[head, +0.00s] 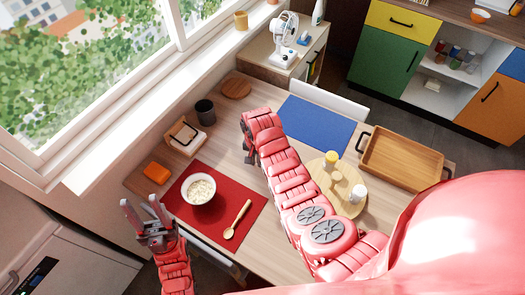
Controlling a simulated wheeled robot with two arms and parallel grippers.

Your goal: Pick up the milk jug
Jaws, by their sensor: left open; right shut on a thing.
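I cannot make out the milk jug in the head view. My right arm reaches across the table from the lower right, and its wrist hides much of what is around its hand. My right gripper (249,152) is at the far end of this arm, between the red mat and the blue mat. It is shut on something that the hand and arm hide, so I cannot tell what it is. My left gripper (150,222) is open and empty, at the left end of the red mat, left of a white bowl of cereal (199,189).
A wooden spoon (237,220) lies on the red mat (205,225). A dark cup (204,112), a napkin holder (186,135) and an orange block (157,173) line the window side. Right of my arm are a blue mat (318,122), a round board with two jars (322,172) and a wooden tray (402,158).

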